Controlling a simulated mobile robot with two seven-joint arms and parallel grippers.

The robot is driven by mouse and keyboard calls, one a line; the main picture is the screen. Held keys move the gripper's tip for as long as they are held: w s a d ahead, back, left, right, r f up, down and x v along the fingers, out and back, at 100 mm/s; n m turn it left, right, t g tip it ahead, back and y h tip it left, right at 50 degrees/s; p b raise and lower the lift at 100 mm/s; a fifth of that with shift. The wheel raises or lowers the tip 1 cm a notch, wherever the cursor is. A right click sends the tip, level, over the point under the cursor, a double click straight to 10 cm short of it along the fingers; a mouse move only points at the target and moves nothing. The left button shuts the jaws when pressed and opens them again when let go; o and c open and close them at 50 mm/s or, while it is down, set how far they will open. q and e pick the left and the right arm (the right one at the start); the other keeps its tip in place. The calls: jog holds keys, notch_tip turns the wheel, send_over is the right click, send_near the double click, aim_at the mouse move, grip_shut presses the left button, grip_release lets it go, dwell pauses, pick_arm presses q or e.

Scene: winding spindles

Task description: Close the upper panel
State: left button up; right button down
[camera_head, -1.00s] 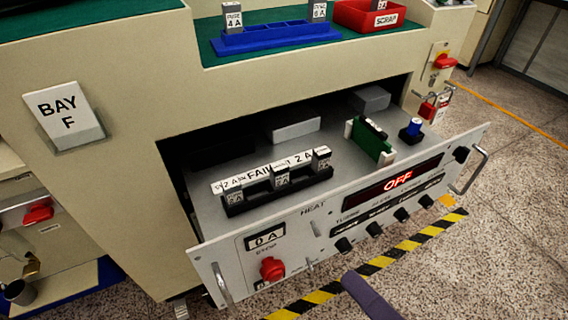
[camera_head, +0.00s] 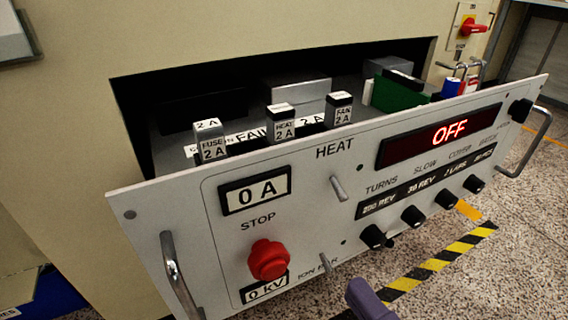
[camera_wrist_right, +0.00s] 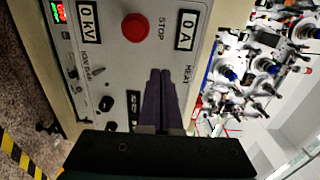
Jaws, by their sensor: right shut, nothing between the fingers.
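The panel (camera_head: 300,180) is the front of a drawer that stands pulled out of the cabinet, with a red OFF display (camera_head: 450,132), a red STOP button (camera_head: 268,260), knobs and a metal handle at each end. Behind it, fuses marked 2 A (camera_head: 212,142) stand in the drawer. My right gripper (camera_head: 368,295) shows at the bottom edge of the head view, in front of the panel. In the right wrist view its fingers (camera_wrist_right: 160,75) are together and empty, pointing at the panel face near the HEAT label. Whether they touch it I cannot tell. My left gripper is not in view.
The cabinet (camera_head: 60,130) surrounds the dark drawer opening. A red switch (camera_head: 473,28) and padlocks sit on its right side. Yellow-black tape (camera_head: 440,262) marks the speckled floor, which is clear in front at the right.

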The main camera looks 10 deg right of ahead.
aim_at(294, 207)
pick_arm(q)
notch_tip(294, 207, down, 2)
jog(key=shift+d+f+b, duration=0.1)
jog(key=shift+b, duration=0.85)
pick_arm(e)
jog(key=x, duration=1)
jog(key=shift+w+f, duration=0.1)
